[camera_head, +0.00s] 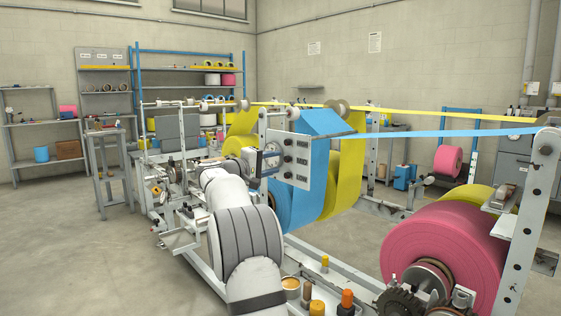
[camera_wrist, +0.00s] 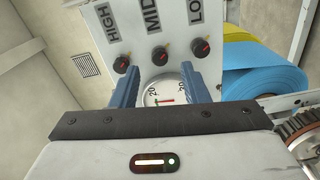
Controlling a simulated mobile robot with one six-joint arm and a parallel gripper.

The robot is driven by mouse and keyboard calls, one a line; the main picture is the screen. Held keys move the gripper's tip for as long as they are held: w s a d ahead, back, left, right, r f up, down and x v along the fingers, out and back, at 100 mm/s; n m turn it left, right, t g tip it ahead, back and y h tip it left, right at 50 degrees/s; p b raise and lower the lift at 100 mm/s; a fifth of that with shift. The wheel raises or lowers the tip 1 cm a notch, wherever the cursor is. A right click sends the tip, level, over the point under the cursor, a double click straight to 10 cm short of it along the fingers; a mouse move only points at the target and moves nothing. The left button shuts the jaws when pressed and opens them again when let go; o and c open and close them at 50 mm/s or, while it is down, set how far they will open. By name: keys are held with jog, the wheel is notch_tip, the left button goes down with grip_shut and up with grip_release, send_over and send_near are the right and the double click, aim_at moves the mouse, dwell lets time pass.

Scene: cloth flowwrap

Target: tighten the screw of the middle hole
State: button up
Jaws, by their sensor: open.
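A pale control panel (camera_wrist: 180,20) fills the upper wrist view, with labels reading HIGH, MID and what looks like LOW. The middle knob shows between and just beyond the fingertips; nothing is held. A round dial (camera_wrist: 165,92) shows between the fingers, partly hidden. The panel also shows in the head view (camera_head: 302,174).
A blue film roll (camera_wrist: 262,85) is close right of the panel. Yellow film (camera_head: 347,165) hangs behind it. A large pink roll (camera_head: 440,245) stands at front right. An open tin (camera_head: 291,288) and bottles sit low on the frame.

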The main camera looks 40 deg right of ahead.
jog(key=a, duration=0.3)
jog(key=shift+s+a, duration=0.15)
jog(key=shift+a, duration=0.2)
jog(key=s+a+r+y+p, duration=0.2)
jog(key=s+a+y+p, duration=0.7)
jog(key=s+a+p, duration=0.6)
jog(key=s+a+r+t+y+p, duration=0.1)
jog(key=s+a+r+y+p, duration=0.2)
jog(key=s+a+y+p, duration=0.6)
jog(key=s+a+p, duration=0.6)
jog(key=s+a, duration=0.3)
jog(key=s, duration=0.4)
jog(key=shift+s+a+n, duration=0.2)
jog(key=shift+a+n, duration=0.1)
jog(key=shift+a, duration=0.1)
